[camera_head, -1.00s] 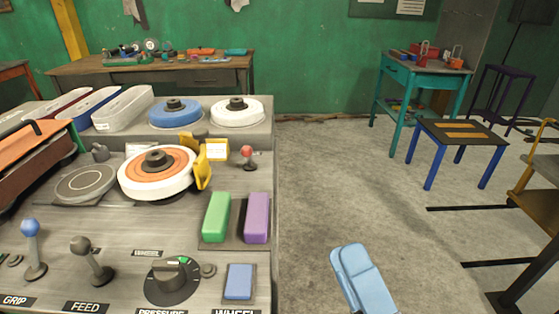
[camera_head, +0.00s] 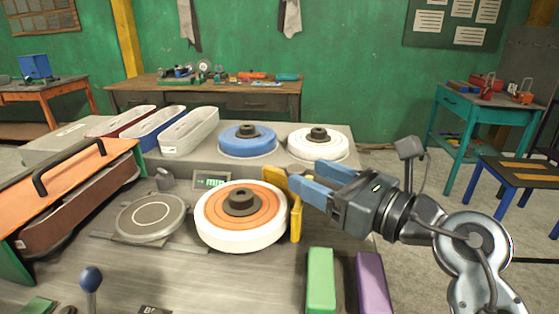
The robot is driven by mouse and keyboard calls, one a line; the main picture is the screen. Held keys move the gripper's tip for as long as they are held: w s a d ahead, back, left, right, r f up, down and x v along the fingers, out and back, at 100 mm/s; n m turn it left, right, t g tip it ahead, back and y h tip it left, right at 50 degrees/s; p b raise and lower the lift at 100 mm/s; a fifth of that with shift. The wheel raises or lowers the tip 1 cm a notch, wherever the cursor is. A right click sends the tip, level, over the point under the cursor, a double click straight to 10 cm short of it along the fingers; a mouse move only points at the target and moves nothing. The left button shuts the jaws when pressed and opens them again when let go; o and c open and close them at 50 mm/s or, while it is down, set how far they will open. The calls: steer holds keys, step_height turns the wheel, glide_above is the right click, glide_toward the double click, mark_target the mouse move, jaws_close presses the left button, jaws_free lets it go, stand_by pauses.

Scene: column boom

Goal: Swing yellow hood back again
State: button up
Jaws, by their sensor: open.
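The yellow hood (camera_head: 296,217) stands upright at the right side of the white wheel with an orange face (camera_head: 241,217). The wheel lies flat on the machine top, with a dark hub in its middle, and the hood does not cover its face. My gripper (camera_head: 303,185) reaches in from the right with its blue fingers apart, just at the hood's upper part. The fingers hide some of the hood, and I cannot tell whether they touch it.
Blue (camera_head: 248,140) and white (camera_head: 318,143) wheels lie behind. Green (camera_head: 320,280) and purple (camera_head: 370,283) blocks stand in front of the hood. A round grey plate (camera_head: 151,217) and a small display (camera_head: 210,181) are left. An orange cover with a handle (camera_head: 68,168) is far left.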

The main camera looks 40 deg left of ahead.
steer(key=a, duration=0.6)
steer(key=shift+w+p, duration=0.2)
steer(key=shift+p, duration=0.15)
steer(key=shift+a, duration=0.1)
jaws_close()
